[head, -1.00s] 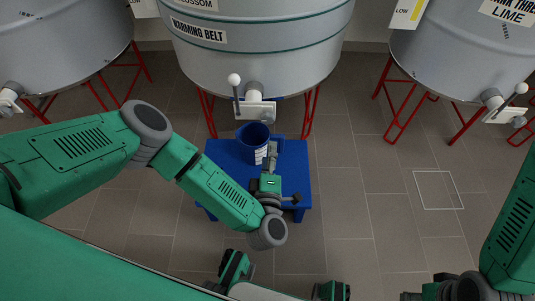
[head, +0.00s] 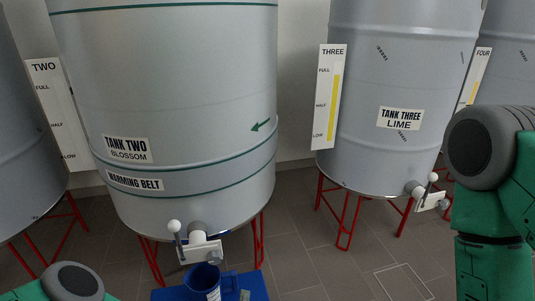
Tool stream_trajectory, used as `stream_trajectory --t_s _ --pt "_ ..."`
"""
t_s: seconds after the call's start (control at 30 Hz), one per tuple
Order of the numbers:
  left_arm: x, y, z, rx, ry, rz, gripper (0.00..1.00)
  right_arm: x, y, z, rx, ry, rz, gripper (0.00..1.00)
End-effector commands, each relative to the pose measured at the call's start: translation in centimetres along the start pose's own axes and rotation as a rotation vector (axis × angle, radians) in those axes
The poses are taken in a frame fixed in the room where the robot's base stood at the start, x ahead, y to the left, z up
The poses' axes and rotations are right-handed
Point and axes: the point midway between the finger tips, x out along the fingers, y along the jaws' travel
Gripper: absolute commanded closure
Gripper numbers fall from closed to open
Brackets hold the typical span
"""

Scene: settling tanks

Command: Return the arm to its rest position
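My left arm (head: 75,281) shows only as a grey and green joint at the lower left edge; its gripper is outside the view. My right arm (head: 493,230) stands at the right edge, a green link with a large grey joint, and its gripper is also outside the view. A blue bucket (head: 203,279) stands on a blue stand (head: 258,288) under the valve of tank two, cut off by the bottom edge. Neither arm's visible part touches the bucket.
Tank two (head: 165,80), labelled Blossom, stands on red legs with a white-knobbed valve (head: 195,245). Tank three (head: 395,75), labelled Lime, stands to its right with its own valve (head: 425,195). Level gauges hang beside the tanks. The tiled floor (head: 310,255) between them is clear.

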Motion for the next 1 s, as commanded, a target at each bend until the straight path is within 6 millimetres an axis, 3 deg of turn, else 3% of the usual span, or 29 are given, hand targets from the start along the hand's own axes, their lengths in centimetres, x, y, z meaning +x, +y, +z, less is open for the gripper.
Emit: stream_trajectory --t_s 0.03,0.1,0.17,0.2,0.27,0.4,0.53,0.7,0.73,1.0 --pt "-1.2 0.7 2.4 0.067 -0.158 -0.015 0.44 0.0 0.0 0.0 0.0 0.0 0.0 0.6" --pt "-4.0 0.0 4.8 0.21 -0.394 -0.065 0.44 0.0 0.0 0.0 0.0 0.0 0.0 0.6" --pt "-7.0 -1.7 5.4 0.357 -0.591 -0.125 0.44 0.0 0.0 0.0 0.0 0.0 0.0 0.6" --pt "-9.1 -3.1 4.8 0.464 -0.709 -0.175 0.44 0.0 0.0 0.0 0.0 0.0 0.0 0.6" --pt "-12.1 -5.5 2.4 0.621 -0.863 -0.265 0.44 0.0 0.0 0.0 0.0 0.0 0.0 0.6" --pt "-16.9 -9.0 -5.1 0.878 -1.07 -0.475 0.44 0.0 0.0 0.0 0.0 0.0 0.0 0.6" --pt "-19.7 -10.0 -11.4 1.014 -1.16 -0.643 0.44 0.0 0.0 0.0 0.0 0.0 0.0 0.6" --pt "-22.8 -9.6 -18.8 1.121 -1.219 -0.849 0.44 0.0 0.0 0.0 0.0 0.0 0.0 0.6" --pt "-23.2 -9.1 -19.7 1.13 -1.226 -0.873 0.44 -0.4 0.0 0.0 0.0 0.0 0.0 0.6" --pt "-23.9 -2.6 -21.0 1.12 -1.226 -0.857 0.44 -7.5 0.1 -0.4 0.0 0.0 0.0 0.6"
